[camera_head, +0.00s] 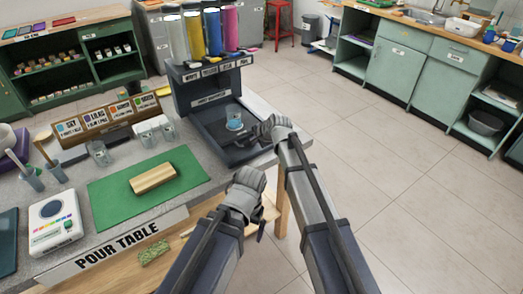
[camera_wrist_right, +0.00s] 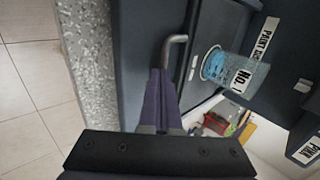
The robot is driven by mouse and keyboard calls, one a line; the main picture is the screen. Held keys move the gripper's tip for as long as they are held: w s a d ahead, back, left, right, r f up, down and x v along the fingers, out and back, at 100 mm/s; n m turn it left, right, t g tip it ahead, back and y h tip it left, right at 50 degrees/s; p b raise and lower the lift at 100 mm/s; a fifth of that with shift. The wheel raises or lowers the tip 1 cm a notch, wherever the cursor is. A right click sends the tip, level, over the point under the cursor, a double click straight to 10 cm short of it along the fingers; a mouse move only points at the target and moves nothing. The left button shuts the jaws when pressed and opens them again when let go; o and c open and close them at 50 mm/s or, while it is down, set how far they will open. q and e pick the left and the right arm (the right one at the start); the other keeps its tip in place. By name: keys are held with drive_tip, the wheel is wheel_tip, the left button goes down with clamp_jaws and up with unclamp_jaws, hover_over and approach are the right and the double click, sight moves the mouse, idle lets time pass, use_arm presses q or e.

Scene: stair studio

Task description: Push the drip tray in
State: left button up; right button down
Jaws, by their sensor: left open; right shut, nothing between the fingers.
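The dark paint dispenser (camera_head: 180,95) stands at the table's right end, and the drip tray (camera_wrist_right: 220,27) is the dark panel low at its front. A bent metal handle (camera_wrist_right: 178,48) shows in front of the tray. A clear cup marked NO. 1 (camera_wrist_right: 243,75) stands there with a blue round patch at its base; the cup also shows in the head view (camera_head: 234,122). My right gripper (camera_head: 257,132) is shut and empty at the tray's front, its fingertips (camera_wrist_right: 158,76) close to the handle; I cannot tell whether they touch. My left gripper (camera_head: 243,198) is open and empty, off the table's front edge.
A green mat (camera_head: 110,195) with a wooden block (camera_head: 153,178) lies on the grey table. A scale (camera_head: 55,222), small jars (camera_head: 98,152) and a colour card rack (camera_head: 110,120) are to the left. Open floor (camera_head: 400,170) lies to the right.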

sight(242, 133)
drive_tip(key=w+a, duration=0.1)
drive_tip(key=w, duration=0.1)
drive_tip(key=w+a, duration=0.3)
drive_tip(key=w, duration=0.1)
drive_tip(key=shift+a, duration=0.2)
idle(0.4)
drive_tip(key=shift+s+d+r, duration=0.1)
drive_tip(key=shift+s+d, duration=0.15)
drive_tip(key=shift+s, duration=0.05)
drive_tip(key=s+d, duration=0.1)
drive_tip(key=s+d+r+p, duration=0.1)
drive_tip(key=s, duration=0.1)
drive_tip(key=shift+d, duration=0.1)
drive_tip(key=p+v, duration=0.7)
drive_tip(key=v, duration=0.2)
drive_tip(key=shift+r, duration=0.2)
